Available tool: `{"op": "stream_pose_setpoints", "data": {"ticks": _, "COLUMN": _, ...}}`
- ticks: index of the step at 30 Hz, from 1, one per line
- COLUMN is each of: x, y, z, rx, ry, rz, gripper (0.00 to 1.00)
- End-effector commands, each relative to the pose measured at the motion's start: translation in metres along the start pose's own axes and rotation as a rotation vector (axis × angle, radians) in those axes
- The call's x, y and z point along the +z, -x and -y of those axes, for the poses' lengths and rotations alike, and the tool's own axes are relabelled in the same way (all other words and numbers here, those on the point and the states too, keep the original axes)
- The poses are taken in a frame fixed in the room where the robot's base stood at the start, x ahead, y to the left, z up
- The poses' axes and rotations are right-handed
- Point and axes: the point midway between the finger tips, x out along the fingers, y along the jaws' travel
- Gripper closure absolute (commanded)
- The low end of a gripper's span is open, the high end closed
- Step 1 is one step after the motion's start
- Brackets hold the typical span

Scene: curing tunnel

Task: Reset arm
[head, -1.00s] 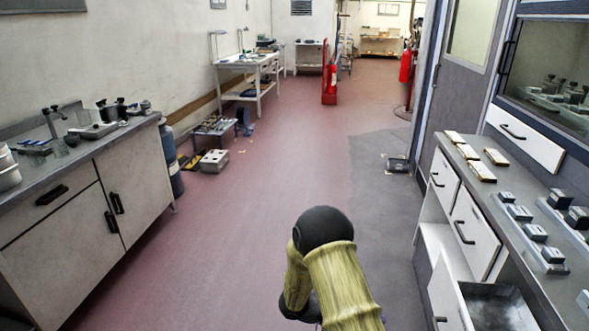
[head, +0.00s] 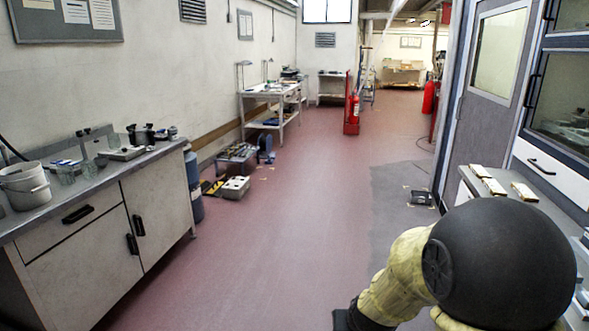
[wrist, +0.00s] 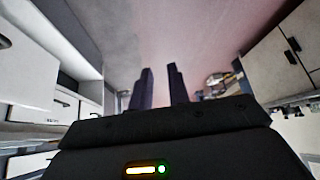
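My arm shows in the head view at the lower right, folded, with a large black rounded joint and yellowish covered links in front of the right-hand counter. My gripper (wrist: 160,88) shows in the wrist view. Its two dark fingers stand apart with a gap between them, and nothing is held there. In the head view the fingers are hidden or out of frame.
A left counter (head: 75,260) holds a white bucket (head: 25,186). A right counter (head: 462,196) has light blocks (head: 494,186). A metal box (head: 236,188) and a fire extinguisher (head: 353,106) stand farther along. The red floor (head: 290,230) between is clear.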

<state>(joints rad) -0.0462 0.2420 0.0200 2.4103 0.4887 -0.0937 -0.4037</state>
Motion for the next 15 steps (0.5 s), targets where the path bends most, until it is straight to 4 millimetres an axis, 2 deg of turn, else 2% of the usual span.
{"op": "stream_pose_setpoints", "data": {"ticks": 3, "x": 0.030, "y": 0.027, "z": -0.001, "rx": -0.039, "ry": 0.010, "rz": 0.097, "gripper": 0.82}}
{"op": "stream_pose_setpoints", "data": {"ticks": 12, "x": 0.097, "y": 0.076, "z": -0.019, "rx": -0.012, "ry": 0.029, "rz": 0.313, "gripper": 0.82}}
{"op": "stream_pose_setpoints", "data": {"ticks": 14, "x": 0.109, "y": 0.085, "z": -0.025, "rx": 0.008, "ry": 0.031, "rz": 0.351, "gripper": 0.82}}
{"op": "stream_pose_setpoints", "data": {"ticks": 15, "x": 0.099, "y": 0.094, "z": -0.023, "rx": 0.004, "ry": 0.030, "rz": 0.346, "gripper": 0.82}}
